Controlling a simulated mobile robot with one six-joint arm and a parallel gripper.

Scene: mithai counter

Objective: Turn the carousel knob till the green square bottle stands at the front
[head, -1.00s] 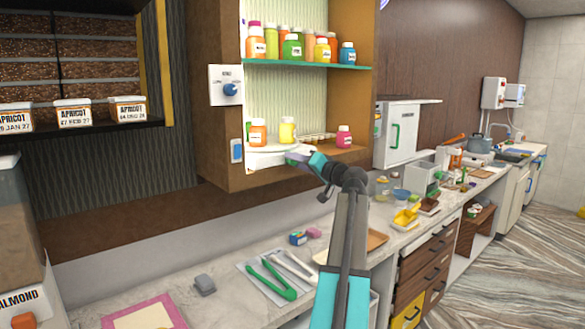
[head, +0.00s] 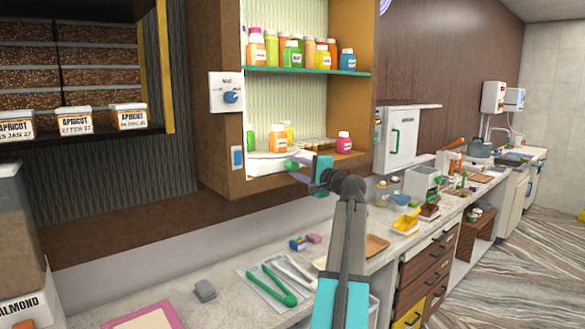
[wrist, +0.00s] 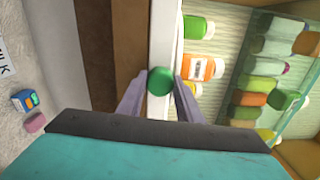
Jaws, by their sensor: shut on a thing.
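The carousel (head: 265,167) is a white turntable on the lower shelf of the wall cabinet; its white rim also shows in the wrist view (wrist: 160,38). Its round green knob (wrist: 159,81) sits at the front edge, also seen in the head view (head: 292,165). My gripper (wrist: 160,84) is shut on the knob, one finger on each side. A green bottle (head: 250,140) stands at the carousel's left, partly hidden by the cabinet side; it also shows in the wrist view (wrist: 197,27). An orange bottle (head: 277,140) stands near the front, with a yellow one (head: 288,130) behind it.
A pink bottle (head: 344,142) stands at the right of the lower shelf. Several coloured bottles line the green-edged shelf (head: 310,71) above. The cabinet's left side panel (head: 220,140) stands close to the carousel. Green tongs (head: 272,285) lie on the counter below.

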